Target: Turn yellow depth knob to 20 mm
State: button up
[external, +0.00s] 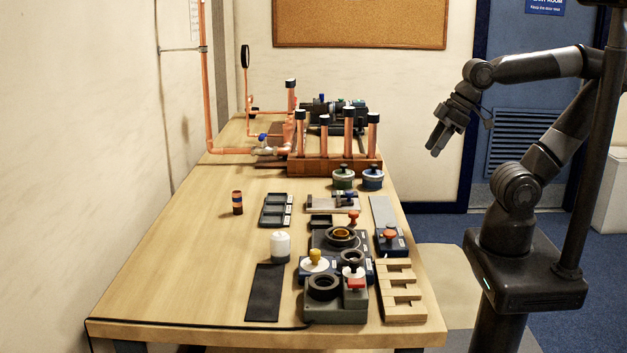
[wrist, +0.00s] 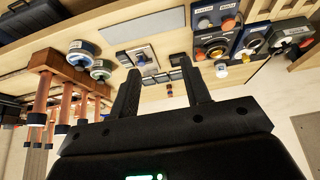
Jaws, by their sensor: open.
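The yellow knob (external: 315,256) stands on a white round dial, on a small dark blue block at the near part of the bench. The dial's markings are too small to read. My gripper (external: 437,146) is open and empty, raised in the air beyond the bench's right edge, well away from the knob. Its two fingers also show apart in the wrist view (wrist: 159,68), with nothing between them.
Around the knob stand a white cylinder (external: 280,246), a grey-green fixture with a dark ring (external: 324,286), a red-handled part (external: 355,277) and a wooden slotted rack (external: 401,293). Copper pipes (external: 348,130) rise farther back. The bench's left side (external: 185,255) is mostly clear.

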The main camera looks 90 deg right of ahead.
jog(key=w+a+r+n+g, duration=0.2)
jog(key=w+a+r+n, duration=0.2)
jog(key=w, duration=0.5)
jog(key=n+g, duration=0.4)
jog(key=n, duration=0.7)
send_over(315, 250)
notch_tip(315, 250, down, 8)
jog(key=shift+n, duration=0.3)
notch_tip(315, 250, down, 11)
jog(key=shift+r, duration=0.2)
jog(key=shift+c, duration=0.3)
grip_shut()
